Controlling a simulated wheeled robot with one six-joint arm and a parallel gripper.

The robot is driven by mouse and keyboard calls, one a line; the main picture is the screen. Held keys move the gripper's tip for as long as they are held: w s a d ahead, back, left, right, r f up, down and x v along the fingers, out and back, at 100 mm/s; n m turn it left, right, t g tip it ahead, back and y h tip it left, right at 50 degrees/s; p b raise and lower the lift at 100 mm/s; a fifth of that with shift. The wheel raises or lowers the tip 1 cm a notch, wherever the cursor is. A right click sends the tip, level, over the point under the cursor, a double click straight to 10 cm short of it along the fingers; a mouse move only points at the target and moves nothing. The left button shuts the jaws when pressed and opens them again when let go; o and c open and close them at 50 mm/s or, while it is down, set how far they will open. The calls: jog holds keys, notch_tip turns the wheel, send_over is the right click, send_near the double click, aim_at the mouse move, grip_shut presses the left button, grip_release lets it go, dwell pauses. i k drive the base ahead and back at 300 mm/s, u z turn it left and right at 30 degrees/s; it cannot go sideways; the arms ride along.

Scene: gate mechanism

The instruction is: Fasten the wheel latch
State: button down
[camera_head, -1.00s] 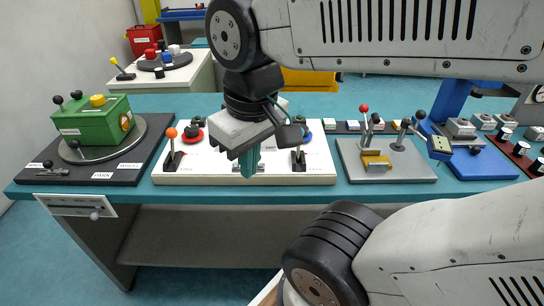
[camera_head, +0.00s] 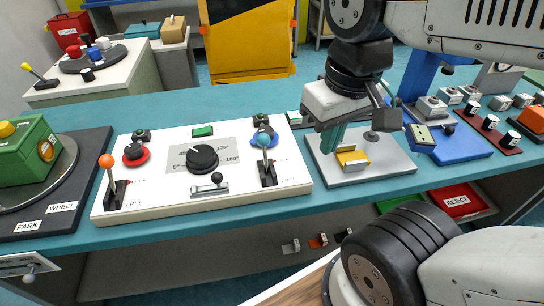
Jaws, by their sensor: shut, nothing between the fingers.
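The dark board (camera_head: 88,170) at the left edge bears the labels WHEEL (camera_head: 62,207) and PARK (camera_head: 28,226). A green box (camera_head: 30,150) stands on its round disc, partly cut off by the frame. A small bolt with a black ball knob (camera_head: 216,178) lies on the white panel (camera_head: 250,197), below a black dial (camera_head: 202,158). I cannot tell whether this bolt is the wheel latch. My gripper (camera_head: 331,147) is shut and empty. Its teal fingers point down in front of the grey plate with a yellow block, right of the white panel, hiding part of the plate.
An orange-knobbed lever (camera_head: 107,161) and a blue-knobbed lever (camera_head: 265,141) stand up on the white panel. The grey plate (camera_head: 375,172) and a blue stand (camera_head: 465,140) lie to the right. The teal tabletop (camera_head: 190,98) behind the panel is clear.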

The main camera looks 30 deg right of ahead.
aim_at(216, 178)
jog(key=z, duration=0.05)
jog(key=k, duration=0.7)
jog(key=u, duration=1.1)
jog(key=i, duration=0.5)
jog(key=u, duration=0.05)
